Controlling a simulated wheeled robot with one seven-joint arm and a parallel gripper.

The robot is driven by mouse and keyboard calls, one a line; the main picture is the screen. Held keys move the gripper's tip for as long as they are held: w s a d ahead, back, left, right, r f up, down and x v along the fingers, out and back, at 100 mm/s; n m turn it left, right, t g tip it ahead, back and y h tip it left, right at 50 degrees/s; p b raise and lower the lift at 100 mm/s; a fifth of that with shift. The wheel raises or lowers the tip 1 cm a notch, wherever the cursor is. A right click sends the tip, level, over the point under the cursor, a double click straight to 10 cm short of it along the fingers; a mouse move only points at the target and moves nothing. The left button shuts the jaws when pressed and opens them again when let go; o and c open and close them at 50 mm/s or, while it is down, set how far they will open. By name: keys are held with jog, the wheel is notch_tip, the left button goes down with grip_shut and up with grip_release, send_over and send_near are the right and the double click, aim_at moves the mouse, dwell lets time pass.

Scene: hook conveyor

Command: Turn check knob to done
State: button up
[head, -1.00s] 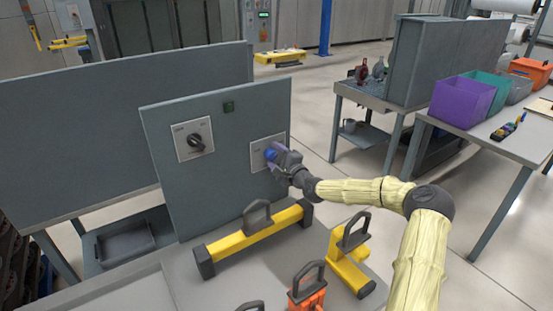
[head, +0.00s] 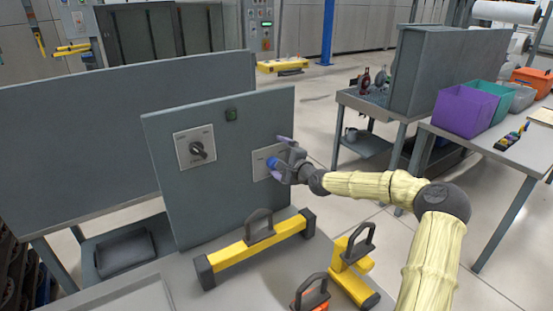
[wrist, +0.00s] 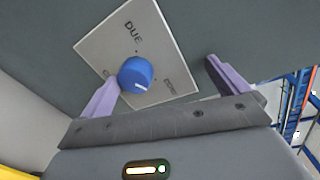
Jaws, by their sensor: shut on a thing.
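The blue check knob (head: 271,162) sits on a pale plate at the right of an upright grey panel (head: 215,205). In the wrist view the knob (wrist: 136,73) lies against the left purple finger, while the right finger appears some way off to the side. The plate (wrist: 125,38) reads "DUE" at its top and what looks like "DONE" at its right; the left label is partly hidden. The knob's white mark faces the lower right, toward the right label.
A black knob (head: 197,150) on another plate and a small green indicator (head: 231,115) are on the same panel. Yellow handled pieces (head: 255,248) (head: 350,265) and an orange handled one (head: 312,297) stand on the table in front. A purple bin (head: 465,112) is at right.

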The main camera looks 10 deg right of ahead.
jog(key=shift+s+d+r+t, duration=0.1)
jog(key=shift+d+r+t, duration=0.05)
jog(key=shift+r, duration=0.35)
jog(key=shift+s+d+r+t, duration=0.1)
jog(key=shift+r+t, duration=0.05)
jog(key=shift+r, duration=0.3)
jog(key=shift+s+d+f, duration=0.15)
jog(key=shift+s+d, duration=0.05)
jog(key=shift+s, duration=0.05)
jog(key=shift+v, duration=0.95)
jog(key=c, duration=0.5)
jog(key=shift+o, duration=0.2)
jog(key=v, duration=0.6)
jog(key=shift+s+a+f+b, duration=0.25)
jog(key=shift+a+f+b, duration=0.05)
jog(key=shift+f, duration=0.3)
jog(key=shift+d, duration=0.1)
